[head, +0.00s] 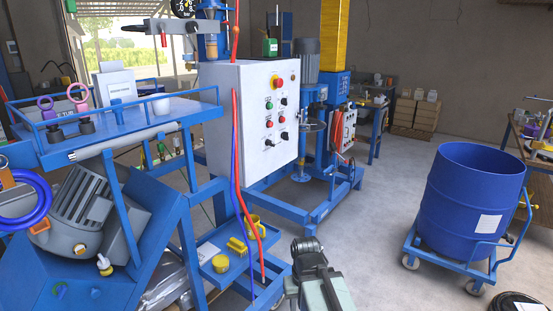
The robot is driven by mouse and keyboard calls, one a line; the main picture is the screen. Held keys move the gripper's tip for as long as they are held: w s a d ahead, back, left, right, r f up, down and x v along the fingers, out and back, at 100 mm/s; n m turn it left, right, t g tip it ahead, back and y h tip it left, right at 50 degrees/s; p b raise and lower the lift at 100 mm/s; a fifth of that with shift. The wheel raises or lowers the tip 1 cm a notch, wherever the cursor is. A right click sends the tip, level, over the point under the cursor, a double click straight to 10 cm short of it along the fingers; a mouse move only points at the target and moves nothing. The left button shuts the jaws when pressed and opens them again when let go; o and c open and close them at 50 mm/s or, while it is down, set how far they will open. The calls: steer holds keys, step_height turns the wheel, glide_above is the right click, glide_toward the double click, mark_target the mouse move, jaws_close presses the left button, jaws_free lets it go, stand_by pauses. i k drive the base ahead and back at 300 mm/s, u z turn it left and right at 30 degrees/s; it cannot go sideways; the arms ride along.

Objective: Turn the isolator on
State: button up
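A white control cabinet (225,125) on a blue frame stands left of centre in the head view. Its right-hand face carries a red knob on a yellow plate (277,82), green and red push buttons, and several small black rotary knobs (284,136). None has a readable label, so I cannot tell which is the isolator or its position. My gripper (307,244) is at the bottom centre, low in front of the cabinet and apart from it. I cannot make out its jaws.
A blue drum (470,200) stands on a wheeled trolley at the right. A blue bench (165,112) with a motor below fills the left. Red and blue hoses (237,170) hang before the cabinet's near edge. Bare floor (375,220) lies between my arm and the drum.

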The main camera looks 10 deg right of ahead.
mark_target(268, 143)
steer(key=u, duration=0.05)
steer(key=k, duration=0.35)
steer(key=u, duration=0.55)
steer(key=i, duration=0.85)
steer(key=u, duration=0.2)
